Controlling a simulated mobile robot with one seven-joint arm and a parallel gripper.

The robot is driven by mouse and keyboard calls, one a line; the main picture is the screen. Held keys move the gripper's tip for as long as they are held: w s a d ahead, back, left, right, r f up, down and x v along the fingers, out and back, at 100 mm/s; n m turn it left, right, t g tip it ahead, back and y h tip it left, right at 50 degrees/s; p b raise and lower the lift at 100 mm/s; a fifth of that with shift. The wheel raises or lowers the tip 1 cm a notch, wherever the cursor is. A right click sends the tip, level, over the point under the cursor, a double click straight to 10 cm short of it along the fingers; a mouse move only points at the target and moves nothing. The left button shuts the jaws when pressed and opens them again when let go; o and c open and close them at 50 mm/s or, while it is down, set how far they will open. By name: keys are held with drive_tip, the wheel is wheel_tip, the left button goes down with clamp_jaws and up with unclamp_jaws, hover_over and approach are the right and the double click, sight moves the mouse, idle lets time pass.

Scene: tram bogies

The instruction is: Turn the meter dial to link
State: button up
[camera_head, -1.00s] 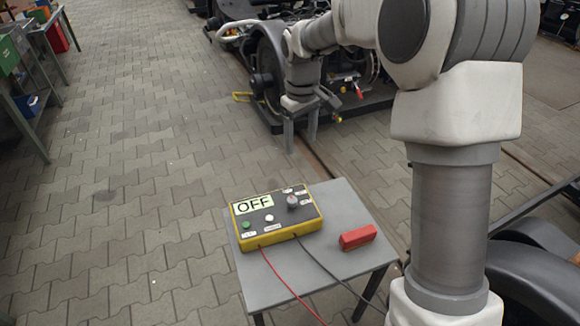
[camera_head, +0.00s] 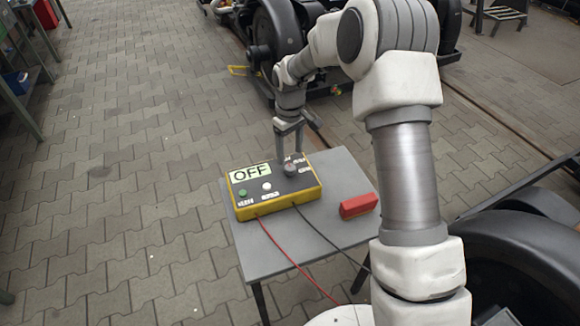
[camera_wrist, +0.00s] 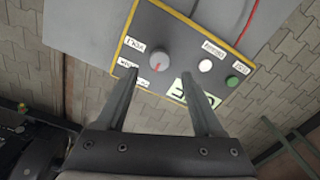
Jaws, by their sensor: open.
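The meter (camera_head: 277,188) is a yellow box with a dark top on a small grey table. Its display (camera_head: 250,173) reads OFF. The grey dial (camera_head: 291,168) sits at its right rear among small white labels. In the wrist view the dial (camera_wrist: 159,58) shows a red pointer mark, and one label near it seems to read LINK (camera_wrist: 133,44). My gripper (camera_head: 289,148) is open and empty, just behind and above the dial. In the wrist view its fingertips (camera_wrist: 158,72) lie either side of the dial, apart from it.
A green button (camera_head: 243,192) and a white button (camera_head: 266,185) are on the meter's top. A red block (camera_head: 358,205) lies on the table (camera_head: 262,264) to the right. Red and black leads run off the front. A bogie stands behind.

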sight(290, 167)
wheel_tip(290, 167, down, 6)
drive_tip(key=shift+r+b, duration=0.25)
drive_tip(key=shift+b, duration=0.25)
clamp_jaws()
